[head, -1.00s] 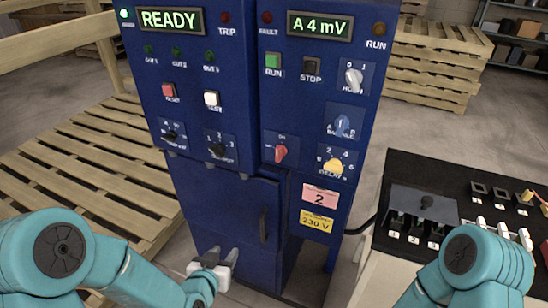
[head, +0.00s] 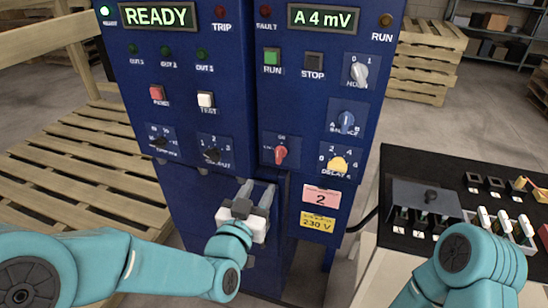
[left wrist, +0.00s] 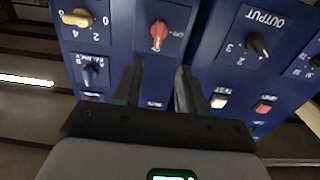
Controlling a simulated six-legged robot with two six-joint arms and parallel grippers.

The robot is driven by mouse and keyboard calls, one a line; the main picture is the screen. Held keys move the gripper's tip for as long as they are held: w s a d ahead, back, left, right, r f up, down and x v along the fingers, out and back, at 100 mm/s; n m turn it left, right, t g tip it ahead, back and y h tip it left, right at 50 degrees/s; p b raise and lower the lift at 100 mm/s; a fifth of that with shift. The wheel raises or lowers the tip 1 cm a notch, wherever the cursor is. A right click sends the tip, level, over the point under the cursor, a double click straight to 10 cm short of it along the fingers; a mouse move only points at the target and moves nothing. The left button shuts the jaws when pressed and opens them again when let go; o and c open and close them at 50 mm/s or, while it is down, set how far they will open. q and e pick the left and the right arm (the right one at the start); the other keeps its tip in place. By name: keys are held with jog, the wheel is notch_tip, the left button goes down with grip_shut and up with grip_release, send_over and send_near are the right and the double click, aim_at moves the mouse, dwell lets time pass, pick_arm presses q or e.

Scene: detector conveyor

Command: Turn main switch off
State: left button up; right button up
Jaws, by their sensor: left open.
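The main switch appears to be the red knob (head: 281,155) on the blue cabinet, below the RUN button, with an ON mark above it. Its handle stands roughly upright. My left gripper (head: 257,186) is open and empty, below and left of the red knob in the head view, its fingers pointing up toward the panel. In the left wrist view, the red knob (left wrist: 159,34) lies beyond the two spread fingertips (left wrist: 160,70), near the middle, with nothing between them. My right arm shows at lower right, but its gripper is out of view.
A yellow knob (head: 338,164) and a blue knob (head: 346,122) sit right of the red one; a black OUTPUT knob (head: 212,154) sits left. A black-topped bench (head: 410,244) with switches stands at right. Wooden pallets (head: 95,170) lie at left.

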aim_at(278, 157)
pick_arm(q)
jog(key=p+x, duration=0.2)
jog(key=x, duration=1)
jog(key=shift+d, duration=0.15)
jog(key=shift+f, duration=0.1)
jog(key=shift+w, duration=0.1)
grip_shut()
